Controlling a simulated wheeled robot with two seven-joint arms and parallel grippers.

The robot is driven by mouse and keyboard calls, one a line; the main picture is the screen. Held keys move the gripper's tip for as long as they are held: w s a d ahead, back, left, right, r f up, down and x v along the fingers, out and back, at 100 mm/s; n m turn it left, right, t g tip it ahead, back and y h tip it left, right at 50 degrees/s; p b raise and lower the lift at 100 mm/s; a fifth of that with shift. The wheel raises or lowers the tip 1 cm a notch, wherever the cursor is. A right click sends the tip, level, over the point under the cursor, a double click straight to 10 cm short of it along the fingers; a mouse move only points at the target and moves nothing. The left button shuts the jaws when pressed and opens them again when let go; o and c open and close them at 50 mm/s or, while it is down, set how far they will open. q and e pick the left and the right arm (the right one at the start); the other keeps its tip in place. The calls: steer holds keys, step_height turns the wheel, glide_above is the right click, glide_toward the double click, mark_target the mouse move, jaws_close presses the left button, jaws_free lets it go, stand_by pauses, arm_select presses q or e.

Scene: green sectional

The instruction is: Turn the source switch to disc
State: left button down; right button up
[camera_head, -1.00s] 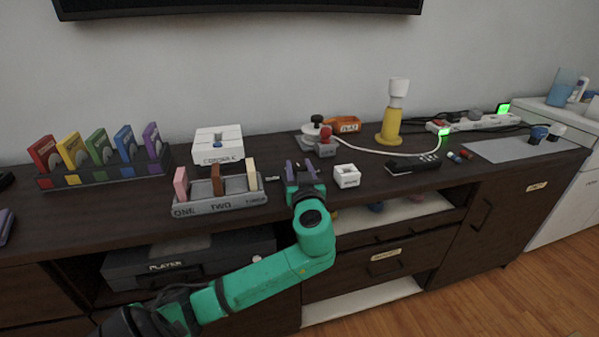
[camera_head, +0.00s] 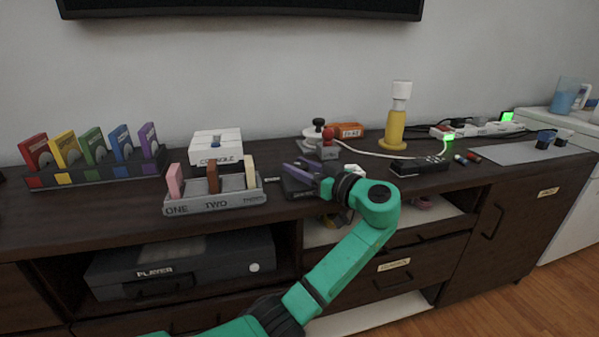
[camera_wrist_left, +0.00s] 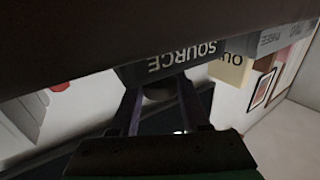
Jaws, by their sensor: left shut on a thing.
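The source switch is a dark block (camera_head: 292,190) on the cabinet top, just right of the grey three-slot rack. In the left wrist view its SOURCE label (camera_wrist_left: 186,56) appears upside down, with a dark round knob (camera_wrist_left: 160,90) below the label. My left gripper (camera_head: 296,170) has its purple fingers over this block, pointing left. In the left wrist view the gripper (camera_wrist_left: 158,94) has one finger on each side of the knob and is shut on it. The knob's setting and any disc mark cannot be read. My right gripper is not in view.
The grey rack (camera_head: 218,203) holds pink, brown and cream pieces. A base with black and red knobs (camera_head: 327,150) stands right behind the gripper. An orange tray (camera_head: 350,130), yellow lamp (camera_head: 394,125) and black remote (camera_head: 419,166) are to the right.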

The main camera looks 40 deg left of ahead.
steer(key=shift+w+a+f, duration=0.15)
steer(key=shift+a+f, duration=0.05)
arm_select(q)
steer(key=shift+c, duration=2.1)
jaws_free()
steer(key=s+d, duration=0.1)
steer(key=d, duration=1.3)
steer(key=shift+d+p, duration=0.3)
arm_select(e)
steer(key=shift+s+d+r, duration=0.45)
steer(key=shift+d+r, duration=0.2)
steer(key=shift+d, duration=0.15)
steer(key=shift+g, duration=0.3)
